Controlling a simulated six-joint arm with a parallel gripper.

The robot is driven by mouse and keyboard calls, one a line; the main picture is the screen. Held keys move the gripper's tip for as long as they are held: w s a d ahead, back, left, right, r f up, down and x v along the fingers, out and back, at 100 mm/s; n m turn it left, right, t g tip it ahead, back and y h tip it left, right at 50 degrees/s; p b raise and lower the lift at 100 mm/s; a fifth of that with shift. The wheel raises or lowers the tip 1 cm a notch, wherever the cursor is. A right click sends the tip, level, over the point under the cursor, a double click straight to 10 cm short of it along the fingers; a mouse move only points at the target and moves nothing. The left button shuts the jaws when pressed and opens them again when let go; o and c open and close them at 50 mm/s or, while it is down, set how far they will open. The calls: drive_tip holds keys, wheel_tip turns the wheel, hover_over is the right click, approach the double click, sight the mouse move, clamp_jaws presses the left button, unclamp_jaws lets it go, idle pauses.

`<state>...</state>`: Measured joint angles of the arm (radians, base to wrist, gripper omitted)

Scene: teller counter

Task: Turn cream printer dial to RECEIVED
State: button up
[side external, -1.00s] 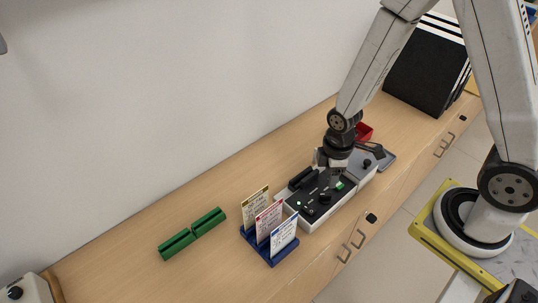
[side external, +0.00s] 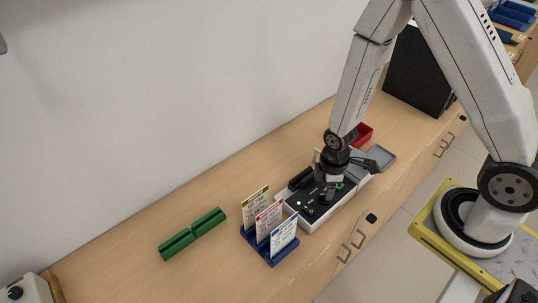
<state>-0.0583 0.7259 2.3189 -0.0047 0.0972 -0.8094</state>
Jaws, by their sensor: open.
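The printer (side external: 312,218) is a cream-edged box with a black top panel, standing on the wooden counter. Its panel carries small white marks, a small green light and a black raised part (side external: 301,178) at the back left. My gripper (side external: 328,194) points down over the right part of the panel and is open. The black dial seen earlier on the panel is now hidden behind or between my fingers. I cannot tell whether the fingers touch it. The RECEIVED mark is too small to read.
A blue holder (side external: 266,250) with several printed cards stands just left of the printer. A red tray (side external: 363,133) and a grey tray (side external: 381,158) are behind my gripper.

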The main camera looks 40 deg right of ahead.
drive_tip(key=shift+f, duration=1.35)
clamp_jaws()
